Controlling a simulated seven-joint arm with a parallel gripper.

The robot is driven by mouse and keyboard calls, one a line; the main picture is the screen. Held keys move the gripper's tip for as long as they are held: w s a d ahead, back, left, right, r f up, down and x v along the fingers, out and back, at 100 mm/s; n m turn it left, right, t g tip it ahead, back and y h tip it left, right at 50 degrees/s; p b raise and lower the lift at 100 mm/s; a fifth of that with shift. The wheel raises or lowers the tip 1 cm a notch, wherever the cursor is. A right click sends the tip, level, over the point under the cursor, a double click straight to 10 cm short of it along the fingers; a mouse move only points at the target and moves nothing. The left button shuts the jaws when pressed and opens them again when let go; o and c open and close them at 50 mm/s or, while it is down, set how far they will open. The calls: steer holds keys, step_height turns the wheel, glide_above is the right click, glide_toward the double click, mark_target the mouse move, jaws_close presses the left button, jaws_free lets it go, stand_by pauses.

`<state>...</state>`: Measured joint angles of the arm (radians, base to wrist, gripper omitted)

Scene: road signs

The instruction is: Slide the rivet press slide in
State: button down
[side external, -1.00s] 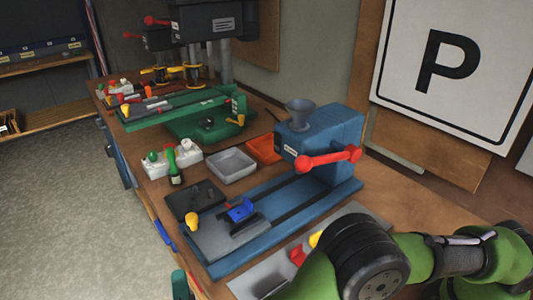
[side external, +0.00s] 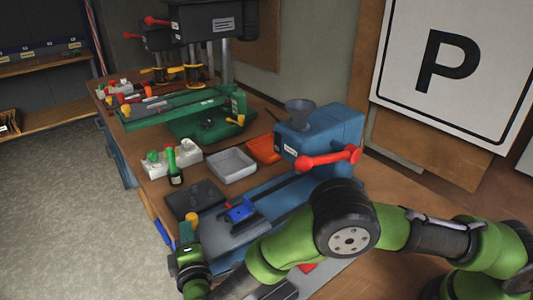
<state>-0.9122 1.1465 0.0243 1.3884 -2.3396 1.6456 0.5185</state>
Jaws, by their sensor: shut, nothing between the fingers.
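The rivet press (side external: 325,140) is blue, with a grey funnel on top and a red lever. Its grey slide plate (side external: 215,236) lies at the near end of the blue base, away from the press head. A small blue and black fixture (side external: 240,212) sits on the plate. A yellow knob (side external: 193,217) is at the plate's near left end. My gripper (side external: 186,236) is just below the knob in the side view, at the outer end of the slide. It is shut and empty; its fingertips are small and hard to make out, and contact with the knob cannot be told.
A black plate (side external: 194,197), a grey tray (side external: 231,164), an orange tray (side external: 263,149) and a green-topped bottle (side external: 173,165) stand beside the press. A green drill press (side external: 200,110) is farther back. My arm passes over the near side of the bench and hides part of the blue base.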

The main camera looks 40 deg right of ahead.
steer(key=shift+d, duration=0.2)
steer(key=d, duration=2)
steer(key=shift+w, duration=0.1)
steer(key=shift+r, duration=0.1)
